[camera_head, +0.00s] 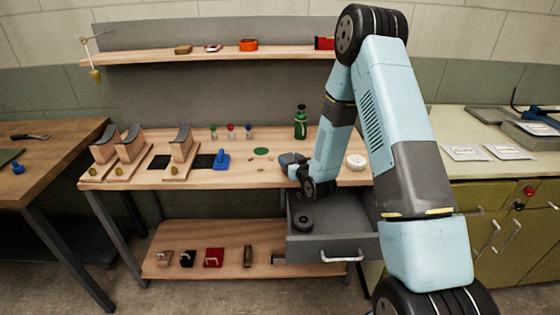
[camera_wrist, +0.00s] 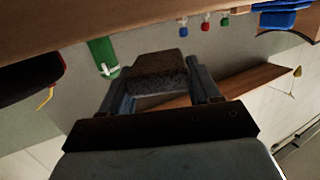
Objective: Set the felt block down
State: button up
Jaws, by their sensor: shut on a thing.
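The felt block (camera_wrist: 160,72) shows in the wrist view as a dark, rough-faced block between the two fingers of my gripper (camera_wrist: 162,88). The gripper is shut on it. In the head view my gripper (camera_head: 291,164) is low over the right part of the workbench top (camera_head: 258,177), left of a white round item. The block cannot be clearly told apart from the gripper there. Whether the block touches the bench top is hard to tell.
An open grey drawer (camera_head: 345,246) with a dark round item (camera_head: 303,220) in it is below my arm. A green bottle (camera_head: 301,122) stands behind my gripper. A green disc (camera_head: 261,151) and a blue tool (camera_head: 221,159) are to the left. A shelf (camera_head: 210,53) hangs above.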

aim_at(287, 159)
jog(key=shift+w+a+f, duration=0.3)
jog(key=shift+w+f, duration=0.15)
jog(key=shift+w, duration=0.3)
jog(key=shift+w+a+f, duration=0.25)
jog(key=shift+w+f, duration=0.15)
jog(key=shift+w, duration=0.35)
jog(key=shift+w+a+f, duration=0.2)
jog(key=shift+w+f, duration=0.25)
jog(key=shift+w, duration=0.1)
jog(key=shift+w+a+f, duration=0.15)
jog(key=shift+w+f, duration=0.3)
jog(key=shift+w, duration=0.05)
jog(key=o, duration=1)
jog(key=shift+f, duration=0.1)
jog(key=shift+s, duration=0.1)
jog(key=v, duration=1.2)
